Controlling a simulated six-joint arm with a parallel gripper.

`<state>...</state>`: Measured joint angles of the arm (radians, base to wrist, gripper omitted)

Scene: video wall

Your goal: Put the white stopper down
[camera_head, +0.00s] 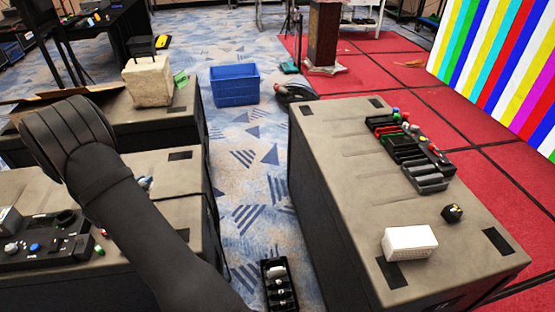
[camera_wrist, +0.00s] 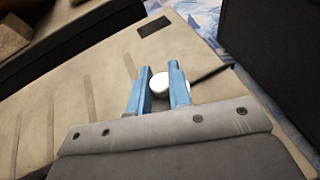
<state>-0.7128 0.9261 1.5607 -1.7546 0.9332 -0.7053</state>
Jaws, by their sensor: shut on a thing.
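In the wrist view, my gripper (camera_wrist: 159,76) has two blue fingers shut on the white stopper (camera_wrist: 160,85). The stopper shows as a smooth white round shape between the fingers. Below and around it is the tan top of a case (camera_wrist: 95,95); I cannot tell how far the stopper is above it. In the head view, my gripper (camera_head: 145,183) shows only as a small bluish bit beside my arm, over the left near case (camera_head: 172,184). The rest of it is hidden behind my arm, and the stopper cannot be made out there.
A dark strap (camera_wrist: 210,75) runs by the fingers. The right case (camera_head: 335,150) bears a white box (camera_head: 409,243) and several small bins (camera_head: 425,178). A blue crate (camera_head: 235,90) stands on the floor.

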